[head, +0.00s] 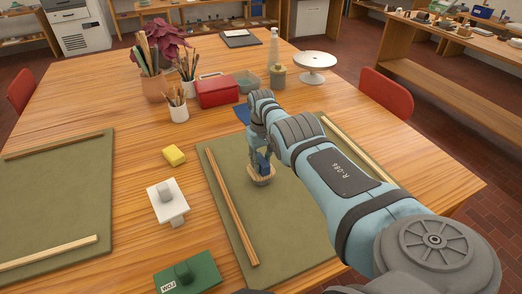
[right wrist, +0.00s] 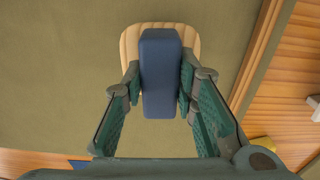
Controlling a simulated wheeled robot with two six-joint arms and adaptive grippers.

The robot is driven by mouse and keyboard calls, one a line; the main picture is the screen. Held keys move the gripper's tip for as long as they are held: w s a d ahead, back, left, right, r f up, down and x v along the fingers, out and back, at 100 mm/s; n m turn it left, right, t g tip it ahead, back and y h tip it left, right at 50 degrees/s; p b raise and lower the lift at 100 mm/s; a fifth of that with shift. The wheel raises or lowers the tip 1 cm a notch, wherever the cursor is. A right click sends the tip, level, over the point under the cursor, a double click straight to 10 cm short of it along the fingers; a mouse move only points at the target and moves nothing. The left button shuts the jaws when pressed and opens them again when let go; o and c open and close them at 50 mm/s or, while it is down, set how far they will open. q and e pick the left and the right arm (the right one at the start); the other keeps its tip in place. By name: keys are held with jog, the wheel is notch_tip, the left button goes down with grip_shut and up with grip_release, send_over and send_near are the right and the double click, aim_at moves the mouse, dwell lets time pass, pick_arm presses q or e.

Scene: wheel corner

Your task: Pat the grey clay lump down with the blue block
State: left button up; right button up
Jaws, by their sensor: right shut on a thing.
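My right gripper (head: 262,168) is over the green mat, its fingers shut on the blue block (right wrist: 160,75). The block is long and narrow and shows between the fingers in the right wrist view (right wrist: 160,85). Directly under it is a cream, ridged, rounded piece (right wrist: 130,45), also visible in the head view (head: 262,182). I cannot tell whether this piece is joined to the block or only beneath it. No lump that I can surely call the grey clay shows; the ridged piece and gripper may hide it. My left gripper is out of view.
Wooden strips (head: 230,205) lie along the mat (head: 285,235). Left of it are a yellow sponge (head: 174,155), a white block with a knob (head: 160,212) and a green block (head: 205,273). Behind stand a red box (head: 218,92), tool pots (head: 178,108) and a white turntable (head: 315,60).

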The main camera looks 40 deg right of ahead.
jog(key=shift+f, duration=0.2)
dwell(0.8)
notch_tip(320, 180, up, 4)
jog(key=p, duration=0.3)
jog(key=shift+f, duration=0.2)
jog(key=shift+f, duration=0.1)
jog(key=shift+f+b, duration=1.1)
jog(key=shift+f, duration=0.05)
jog(key=shift+f+b, duration=0.55)
jog(key=shift+f, duration=0.25)
dwell(2.2)
